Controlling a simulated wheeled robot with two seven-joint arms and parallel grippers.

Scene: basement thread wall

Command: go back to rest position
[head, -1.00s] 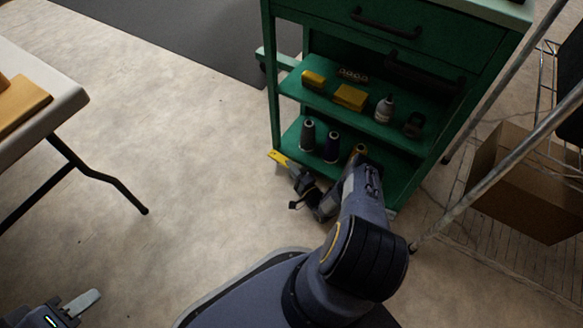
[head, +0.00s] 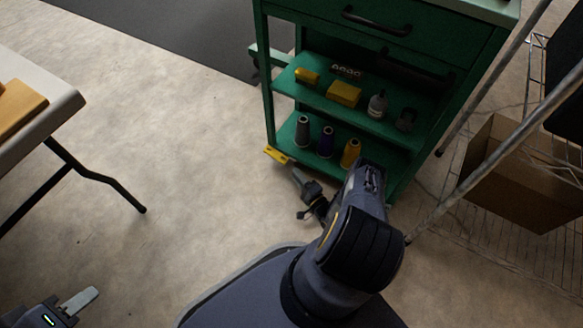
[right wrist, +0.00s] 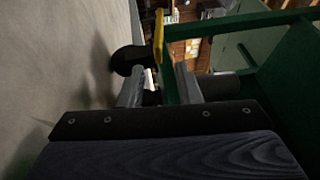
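My right gripper (head: 298,178) is low beside the front of the green cart (head: 262,95), near the lower shelf. In the right wrist view its two fingers (right wrist: 160,88) stand apart with nothing held between them.
A yellow piece (head: 275,155) sits at the cart's lower corner, near my right gripper. A metal pole (head: 500,152) and a cardboard box (head: 515,185) are at the right. A white table (head: 50,105) stands at the left. The floor (head: 190,170) between is clear.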

